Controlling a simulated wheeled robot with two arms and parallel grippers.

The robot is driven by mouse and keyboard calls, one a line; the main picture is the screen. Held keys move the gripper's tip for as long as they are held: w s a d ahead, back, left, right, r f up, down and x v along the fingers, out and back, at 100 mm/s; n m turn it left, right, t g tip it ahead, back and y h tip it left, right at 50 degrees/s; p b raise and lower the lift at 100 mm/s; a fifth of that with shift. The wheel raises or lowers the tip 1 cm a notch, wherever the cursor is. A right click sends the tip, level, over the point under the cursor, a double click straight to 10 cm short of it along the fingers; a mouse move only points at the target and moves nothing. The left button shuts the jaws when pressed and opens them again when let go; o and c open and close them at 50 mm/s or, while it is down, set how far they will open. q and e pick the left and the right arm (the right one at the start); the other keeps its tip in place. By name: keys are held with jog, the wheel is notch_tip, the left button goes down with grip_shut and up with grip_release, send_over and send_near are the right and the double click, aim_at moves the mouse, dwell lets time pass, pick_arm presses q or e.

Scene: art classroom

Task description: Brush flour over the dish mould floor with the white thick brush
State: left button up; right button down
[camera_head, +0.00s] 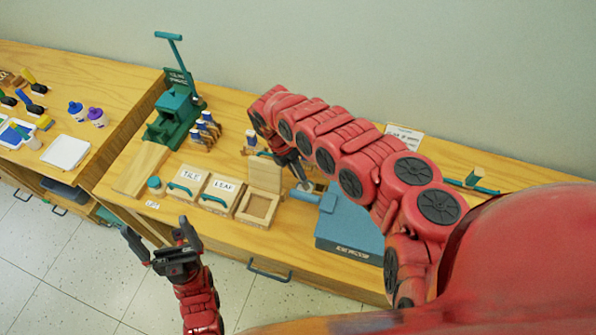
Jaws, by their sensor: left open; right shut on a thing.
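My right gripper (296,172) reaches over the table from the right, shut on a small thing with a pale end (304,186). This looks like the white thick brush, but it is small and partly hidden by the gripper. An open square wooden mould (239,214), likely the dish mould, lies left of and nearer than that gripper, its lid (265,175) raised behind it. The held thing is apart from the mould, to its right. I cannot make out any flour. My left gripper (158,240) is open and empty in front of the table's front edge.
Closed moulds marked TILE (187,182) and LEAF (221,194) stand left of the open mould. A blue machine (350,228) stands right, a green press (172,122) at the back left. Small bottles (207,130) stand beside the press. My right arm hides much of the table's right part.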

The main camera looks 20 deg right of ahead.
jog(key=shift+f+b, duration=0.5)
jog(key=shift+f, duration=0.05)
dwell(0.7)
jog(key=shift+s, duration=0.15)
dwell(0.9)
dwell(0.5)
jog(key=shift+r+p, duration=0.8)
jog(key=shift+r, duration=0.55)
jog(key=shift+r+p, duration=1.5)
jog(key=shift+r, duration=0.65)
jog(key=shift+r, duration=0.1)
